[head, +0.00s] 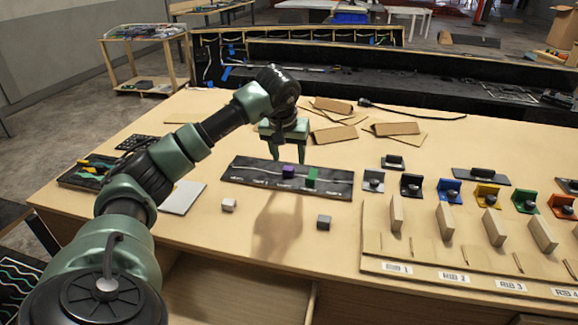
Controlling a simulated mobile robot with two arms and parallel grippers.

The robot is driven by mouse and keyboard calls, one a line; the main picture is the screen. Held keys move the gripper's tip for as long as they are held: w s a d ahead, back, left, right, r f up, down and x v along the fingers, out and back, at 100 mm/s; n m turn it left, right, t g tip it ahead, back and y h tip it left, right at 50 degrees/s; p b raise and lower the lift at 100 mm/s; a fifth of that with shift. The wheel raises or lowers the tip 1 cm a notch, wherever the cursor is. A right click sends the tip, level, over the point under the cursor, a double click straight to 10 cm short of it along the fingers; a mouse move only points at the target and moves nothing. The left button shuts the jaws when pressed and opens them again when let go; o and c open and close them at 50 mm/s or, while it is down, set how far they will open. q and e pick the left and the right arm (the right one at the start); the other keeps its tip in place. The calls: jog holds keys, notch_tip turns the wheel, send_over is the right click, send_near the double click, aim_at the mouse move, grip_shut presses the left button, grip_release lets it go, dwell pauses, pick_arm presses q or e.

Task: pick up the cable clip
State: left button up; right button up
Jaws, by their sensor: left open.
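My left gripper (289,153) is open and empty, pointing down over the far side of a black board (255,181). The board lies on the wooden table and carries a pale line like a cable. A purple block (288,171) and a green block (312,177) sit on that line, close to the gripper in the picture. A small white block (229,205) and a small grey block (323,222) lie apart on the table in front of the board. I cannot tell for certain which of these small blocks is the cable clip. My right gripper is not in view.
A wooden fixture (455,274) with upright ribs labelled RIB fills the right, with coloured brackets behind it. Brown cardboard pieces (396,128) and a black cable (410,112) lie at the back. A tool tray (88,172) is at the left.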

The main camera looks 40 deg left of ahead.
aim_at(288, 169)
pick_arm(q)
jog(key=shift+f, duration=0.45)
jog(key=shift+w+a+f, duration=0.1)
jog(key=shift+a+f, duration=0.1)
jog(key=shift+f, duration=0.15)
jog(key=x, duration=0.2)
jog(key=p+x, duration=0.1)
jog(key=x, duration=0.1)
jog(key=shift+a+r+p, duration=0.1)
jog(key=shift+a+p, duration=0.2)
jog(key=shift+a, duration=0.05)
jog(key=shift+w+f, duration=0.15)
jog(key=shift+f, duration=0.2)
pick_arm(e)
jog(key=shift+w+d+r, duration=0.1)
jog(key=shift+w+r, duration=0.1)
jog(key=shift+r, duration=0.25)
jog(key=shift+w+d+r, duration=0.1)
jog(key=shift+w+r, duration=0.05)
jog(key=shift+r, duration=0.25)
pick_arm(q)
jog(key=shift+c, duration=0.3)
grip_shut()
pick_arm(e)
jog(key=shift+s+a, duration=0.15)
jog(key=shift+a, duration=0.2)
pick_arm(q)
jog(key=shift+r, duration=0.1)
